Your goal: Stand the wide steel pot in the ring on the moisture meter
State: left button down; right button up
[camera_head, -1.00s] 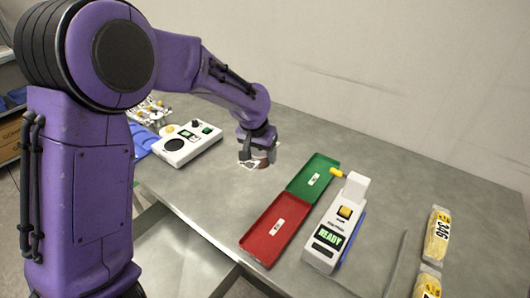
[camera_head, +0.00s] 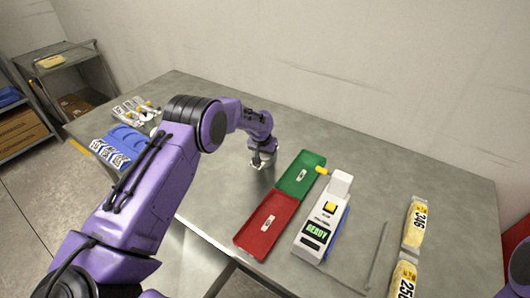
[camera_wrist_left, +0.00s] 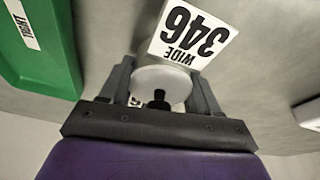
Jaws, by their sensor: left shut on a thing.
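My left gripper (camera_head: 262,161) is low over the table, just left of the green tray. It is shut on a small pale round thing (camera_wrist_left: 160,78), which I take for the wide steel pot; it looks roughly upright. In the left wrist view a white label (camera_wrist_left: 194,36) reading "346 WIDE" shows just beyond the fingers; I cannot tell whether it is fixed to the pot. A white box with a lit "READY" display (camera_head: 316,230) stands right of the trays. I cannot make out a ring or tell whether this is the moisture meter. My right gripper is out of view.
A green tray (camera_head: 313,163) and a red tray (camera_head: 257,238) lie end to end. Yellow packs labelled 346 (camera_head: 415,222) and 25-something (camera_head: 403,280) lie at the right. Blue holders (camera_head: 122,143) are at the left. Bare table lies behind the gripper.

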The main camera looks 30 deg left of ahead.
pick_arm(q)
jog(key=shift+f, duration=0.15)
jog(key=shift+c, duration=1.1)
grip_release()
